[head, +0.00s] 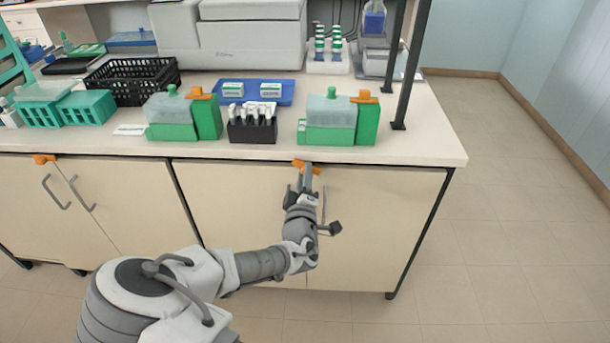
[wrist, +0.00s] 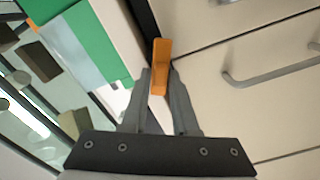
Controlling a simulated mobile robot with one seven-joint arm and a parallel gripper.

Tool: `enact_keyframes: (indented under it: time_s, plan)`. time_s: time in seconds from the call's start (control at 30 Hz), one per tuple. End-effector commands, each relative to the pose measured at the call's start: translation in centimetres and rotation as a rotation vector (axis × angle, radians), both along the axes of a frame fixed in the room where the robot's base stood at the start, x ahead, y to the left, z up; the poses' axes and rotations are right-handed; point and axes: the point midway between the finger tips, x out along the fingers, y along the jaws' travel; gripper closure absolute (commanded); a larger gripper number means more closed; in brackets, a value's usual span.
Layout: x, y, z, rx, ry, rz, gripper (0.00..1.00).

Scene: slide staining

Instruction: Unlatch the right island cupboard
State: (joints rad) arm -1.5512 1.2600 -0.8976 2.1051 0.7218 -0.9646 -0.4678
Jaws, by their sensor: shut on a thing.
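The right island cupboard (head: 380,215) has cream doors under the bench top. An orange latch (head: 299,164) sits at the top edge where its two doors meet, just below the counter. My gripper (head: 306,178) reaches up to this latch from the front. In the wrist view the orange latch (wrist: 160,62) stands between the two grey fingertips of my gripper (wrist: 158,88), which are shut on it. A metal door handle (wrist: 270,72) shows to the right of the fingers. My arm hides part of the doors and handles in the head view.
The left cupboard has its own orange latch (head: 44,158) and two metal handles. Floor is clear at the right.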

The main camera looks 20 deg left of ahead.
Motion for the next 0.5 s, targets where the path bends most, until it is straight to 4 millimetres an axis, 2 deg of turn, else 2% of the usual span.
enact_keyframes:
  time_s: [0.2, 0.5]
  plan:
    - [-0.05, 0.05, -0.15, -0.187, -0.044, 0.001, 1.00]
    - [-0.06, 0.08, -0.21, -0.379, -0.091, 0.001, 1.00]
